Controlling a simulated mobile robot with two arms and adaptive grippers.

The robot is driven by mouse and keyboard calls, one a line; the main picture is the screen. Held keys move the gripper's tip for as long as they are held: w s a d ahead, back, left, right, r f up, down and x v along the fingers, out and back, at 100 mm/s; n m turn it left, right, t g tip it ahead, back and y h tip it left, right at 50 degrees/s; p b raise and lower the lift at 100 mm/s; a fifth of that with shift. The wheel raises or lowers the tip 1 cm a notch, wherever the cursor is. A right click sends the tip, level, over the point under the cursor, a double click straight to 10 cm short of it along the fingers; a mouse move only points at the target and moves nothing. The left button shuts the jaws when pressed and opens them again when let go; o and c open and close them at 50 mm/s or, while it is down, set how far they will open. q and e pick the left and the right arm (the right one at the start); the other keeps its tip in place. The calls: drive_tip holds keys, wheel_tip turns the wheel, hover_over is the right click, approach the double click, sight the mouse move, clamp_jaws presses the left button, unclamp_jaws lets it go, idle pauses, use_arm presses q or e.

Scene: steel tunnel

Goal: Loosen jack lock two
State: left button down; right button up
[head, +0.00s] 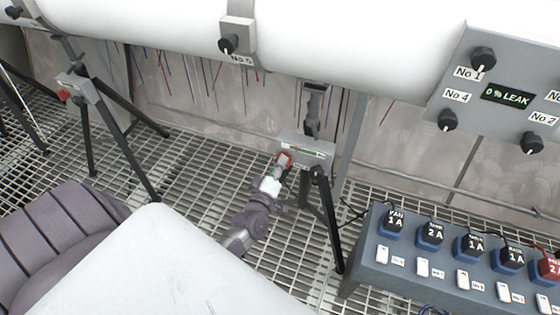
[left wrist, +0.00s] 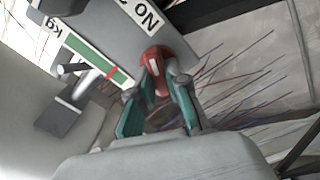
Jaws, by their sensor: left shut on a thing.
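The red lock knob (head: 284,159) sits on the left end of the grey head (head: 308,152) of the middle jack stand, under the white pipe. In the left wrist view the red knob (left wrist: 155,59) has a pale mark on its face, and a "No" label (left wrist: 140,12) is partly cut off beside it. My left gripper (head: 278,167) reaches up from below. In the left wrist view its two teal-padded fingers (left wrist: 162,75) are shut on the knob's sides. My right gripper is not in view.
Another jack stand (head: 77,90) with a red knob stands at left. A bench (head: 365,265) with several black plugs is at right. A grey panel (head: 505,75) with knobs and a "0 % LEAK" display hangs above. The grating floor (head: 200,170) is open between the stands.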

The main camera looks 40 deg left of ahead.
use_arm(q)
drive_tip(key=shift+f+n, duration=0.1)
drive_tip(key=shift+n, duration=1.9)
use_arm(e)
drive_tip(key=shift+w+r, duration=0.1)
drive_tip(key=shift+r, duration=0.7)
use_arm(q)
drive_tip(key=c, duration=1.1)
unclamp_jaws()
drive_tip(key=shift+c, duration=0.2)
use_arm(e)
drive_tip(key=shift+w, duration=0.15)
use_arm(q)
drive_tip(key=v, duration=1.2)
